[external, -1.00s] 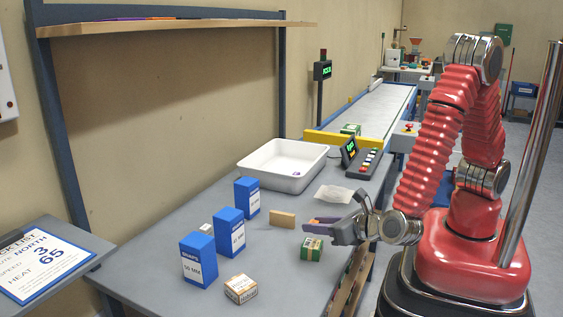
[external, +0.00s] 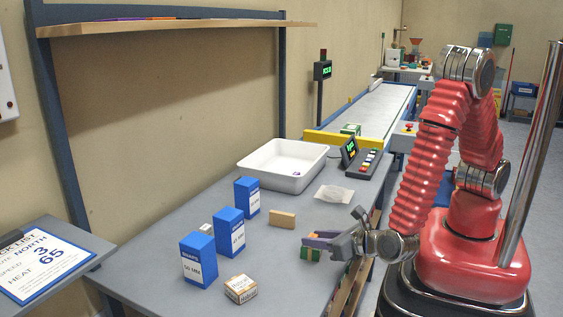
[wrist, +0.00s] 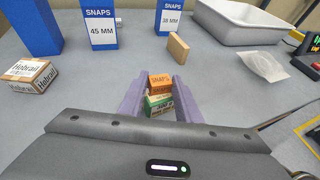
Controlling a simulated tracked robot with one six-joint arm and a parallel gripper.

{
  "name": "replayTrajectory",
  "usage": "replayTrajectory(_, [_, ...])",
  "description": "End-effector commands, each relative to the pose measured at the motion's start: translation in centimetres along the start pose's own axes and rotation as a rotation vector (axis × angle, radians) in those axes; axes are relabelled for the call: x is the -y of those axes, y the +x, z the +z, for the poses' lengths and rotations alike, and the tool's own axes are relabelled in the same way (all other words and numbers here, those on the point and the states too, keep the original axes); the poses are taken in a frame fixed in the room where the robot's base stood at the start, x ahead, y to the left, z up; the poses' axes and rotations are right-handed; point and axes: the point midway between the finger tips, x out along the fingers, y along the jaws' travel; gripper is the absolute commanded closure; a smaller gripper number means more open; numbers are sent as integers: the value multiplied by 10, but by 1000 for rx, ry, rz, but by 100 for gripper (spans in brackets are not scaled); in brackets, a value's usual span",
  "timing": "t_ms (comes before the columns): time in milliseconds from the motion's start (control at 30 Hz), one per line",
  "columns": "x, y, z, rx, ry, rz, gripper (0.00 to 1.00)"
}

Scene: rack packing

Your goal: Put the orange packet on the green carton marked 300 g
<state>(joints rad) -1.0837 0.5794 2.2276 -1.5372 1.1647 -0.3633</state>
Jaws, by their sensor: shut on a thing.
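The orange packet (wrist: 160,82) is between the two purple fingers of my gripper (wrist: 153,95) in the wrist view, and the gripper is shut on it. A sliver of the packet (external: 313,233) also shows above the fingers in the external view. The green carton (wrist: 160,106) shows close against the packet in the wrist view; its label is too small to read. In the external view the green carton (external: 306,255) stands on the table at my fingertips (external: 316,242), which partly hide it. I cannot tell whether the packet touches the carton's top.
Blue SNAPS boxes (external: 198,260) stand to the left. A small Hobnail box (external: 240,289) lies near the front. A tan block (external: 283,219) stands behind my gripper. A white tray (external: 312,153), a clear bag (external: 334,193) and a keypad unit (external: 368,162) are farther back.

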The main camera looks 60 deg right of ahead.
Motion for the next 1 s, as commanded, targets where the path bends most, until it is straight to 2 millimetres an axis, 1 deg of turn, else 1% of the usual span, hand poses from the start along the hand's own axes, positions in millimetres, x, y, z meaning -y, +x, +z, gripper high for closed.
replayTrajectory(233, [0,1,-2,0,-1,0,91])
replayTrajectory(267, [0,1,-2,0,0,0,68])
replayTrajectory(500, [0,1,-1,0,0,0,52])
replayTrajectory(867, [0,-1,1,0,1,0,51])
replayTrajectory(1000, [-1,-12,0,1,1,2,51])
